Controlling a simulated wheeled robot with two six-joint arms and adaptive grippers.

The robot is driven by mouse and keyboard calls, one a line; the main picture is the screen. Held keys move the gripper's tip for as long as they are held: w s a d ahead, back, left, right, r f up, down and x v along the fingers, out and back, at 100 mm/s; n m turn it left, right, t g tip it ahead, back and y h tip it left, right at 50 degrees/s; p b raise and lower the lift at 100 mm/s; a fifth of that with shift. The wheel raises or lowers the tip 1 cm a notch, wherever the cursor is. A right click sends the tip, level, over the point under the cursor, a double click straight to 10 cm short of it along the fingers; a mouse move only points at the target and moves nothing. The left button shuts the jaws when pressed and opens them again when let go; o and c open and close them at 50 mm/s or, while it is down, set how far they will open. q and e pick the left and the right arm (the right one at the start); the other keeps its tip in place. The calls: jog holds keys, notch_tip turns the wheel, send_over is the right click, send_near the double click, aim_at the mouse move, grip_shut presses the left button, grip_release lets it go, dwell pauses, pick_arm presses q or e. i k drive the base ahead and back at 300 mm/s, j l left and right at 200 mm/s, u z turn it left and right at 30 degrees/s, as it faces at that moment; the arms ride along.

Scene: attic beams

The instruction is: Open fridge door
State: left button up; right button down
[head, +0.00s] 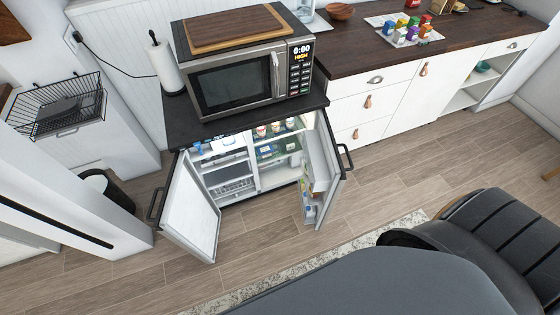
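A low two-door fridge (228,187) stands under a dark counter in the middle of the head view. Its left door (190,212) is swung wide open and shows its pale inner side. Its right door (328,165) is also open, with bottles in its inner racks. A black handle (156,205) is on the left door and another handle (345,157) is on the right door. Lit shelves with jars and packages show between the doors. Neither of my grippers is in view.
A microwave (236,80) stands on top of the fridge counter. White drawers (360,105) are to the right. A black bin (108,190) is at the left. Wooden floor (390,180) is clear before the drawers.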

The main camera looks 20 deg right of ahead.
aim_at(328, 176)
jog(key=j+z, duration=0.3)
jog(key=j, duration=1.25)
